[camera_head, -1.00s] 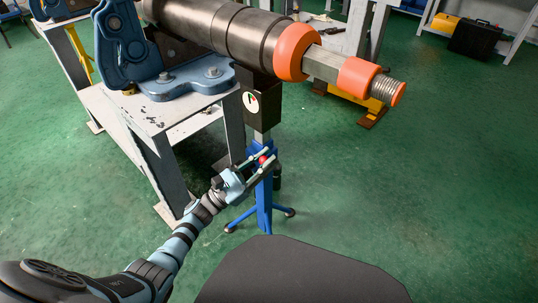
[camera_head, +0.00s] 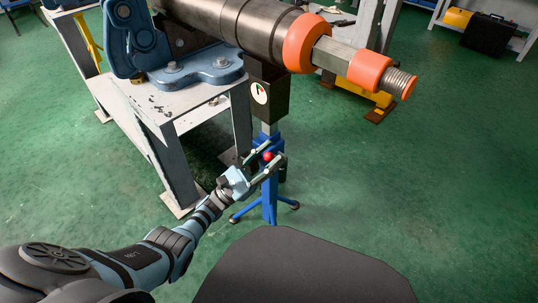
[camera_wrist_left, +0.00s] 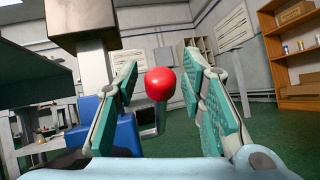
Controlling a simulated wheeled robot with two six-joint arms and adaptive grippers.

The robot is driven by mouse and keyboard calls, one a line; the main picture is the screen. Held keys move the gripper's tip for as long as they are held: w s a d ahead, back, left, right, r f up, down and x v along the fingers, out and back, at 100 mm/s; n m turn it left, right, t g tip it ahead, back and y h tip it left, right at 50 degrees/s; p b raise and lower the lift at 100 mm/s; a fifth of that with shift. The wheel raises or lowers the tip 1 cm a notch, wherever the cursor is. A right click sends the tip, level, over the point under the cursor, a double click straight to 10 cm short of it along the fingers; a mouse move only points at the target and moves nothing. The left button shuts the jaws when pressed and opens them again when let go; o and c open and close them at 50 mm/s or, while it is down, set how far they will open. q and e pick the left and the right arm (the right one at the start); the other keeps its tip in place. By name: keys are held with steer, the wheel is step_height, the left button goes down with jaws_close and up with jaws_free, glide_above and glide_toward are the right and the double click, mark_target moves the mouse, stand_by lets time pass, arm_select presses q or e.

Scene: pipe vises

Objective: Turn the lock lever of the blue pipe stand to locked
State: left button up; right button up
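The blue pipe stand (camera_head: 268,207) stands upright on the green floor under the end of the pipe, with splayed feet. Its lock lever has a red ball knob (camera_head: 267,156). In the left wrist view the red knob (camera_wrist_left: 160,83) sits between the fingers, with visible gaps on both sides. My left gripper (camera_head: 266,151) is open around the knob, not closed on it. The stand's blue body (camera_wrist_left: 118,132) shows behind the left finger in the wrist view. My right gripper is not in view.
A dark pipe (camera_head: 235,25) with orange rings rests above the stand. A pale metal table (camera_head: 160,108) with a blue vise (camera_head: 190,70) stands left of the stand. A round dial (camera_head: 259,92) sits on the stand's dark head. The floor to the right is clear.

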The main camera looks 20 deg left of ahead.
arm_select(q)
steer(key=v, duration=0.5)
steer(key=shift+s+a+f, duration=0.1)
steer(key=shift+s+a, duration=0.15)
steer(key=shift+s, duration=0.05)
steer(key=s+a, duration=0.7)
steer(key=s, duration=0.1)
steer(key=shift+s, duration=0.3)
steer(key=shift+a, duration=0.1)
steer(key=shift+c, duration=0.2)
